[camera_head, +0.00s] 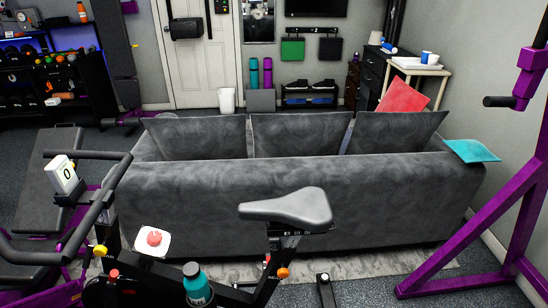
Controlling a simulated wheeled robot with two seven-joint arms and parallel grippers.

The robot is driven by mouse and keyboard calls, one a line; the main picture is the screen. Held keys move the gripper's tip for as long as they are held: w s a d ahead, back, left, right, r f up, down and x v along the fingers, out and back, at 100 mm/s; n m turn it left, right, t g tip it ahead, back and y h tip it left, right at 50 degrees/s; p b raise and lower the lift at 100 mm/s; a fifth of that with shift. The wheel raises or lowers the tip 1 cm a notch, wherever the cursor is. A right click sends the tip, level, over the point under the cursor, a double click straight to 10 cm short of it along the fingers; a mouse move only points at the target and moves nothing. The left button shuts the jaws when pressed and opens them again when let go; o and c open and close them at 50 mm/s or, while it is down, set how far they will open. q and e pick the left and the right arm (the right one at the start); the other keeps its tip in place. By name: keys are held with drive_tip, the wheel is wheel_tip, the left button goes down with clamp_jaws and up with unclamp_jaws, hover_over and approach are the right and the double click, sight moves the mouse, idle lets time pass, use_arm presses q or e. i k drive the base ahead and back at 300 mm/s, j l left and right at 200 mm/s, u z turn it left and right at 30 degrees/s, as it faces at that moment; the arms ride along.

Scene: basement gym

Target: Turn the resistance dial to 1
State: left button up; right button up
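An exercise bike with a grey saddle (287,207) stands close in front, at the lower left and middle. A red knob (154,238) on a white square plate (150,250) sits on its frame, and looks like the resistance dial; I cannot read any marks on it. A white display (62,174) by the handlebar (85,225) shows "0". Smaller orange and red knobs also sit on the bike, and a teal bottle (198,287) stands near the bottom edge. Neither of my grippers is in view.
A long grey sofa (300,205) stands right behind the bike. A purple rack frame (480,225) rises at the right. A bench (45,180) and weight shelves (45,85) are at the left. Some open floor shows between bike and rack.

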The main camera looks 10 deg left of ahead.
sight(153, 239)
drive_tip(key=u, duration=0.8)
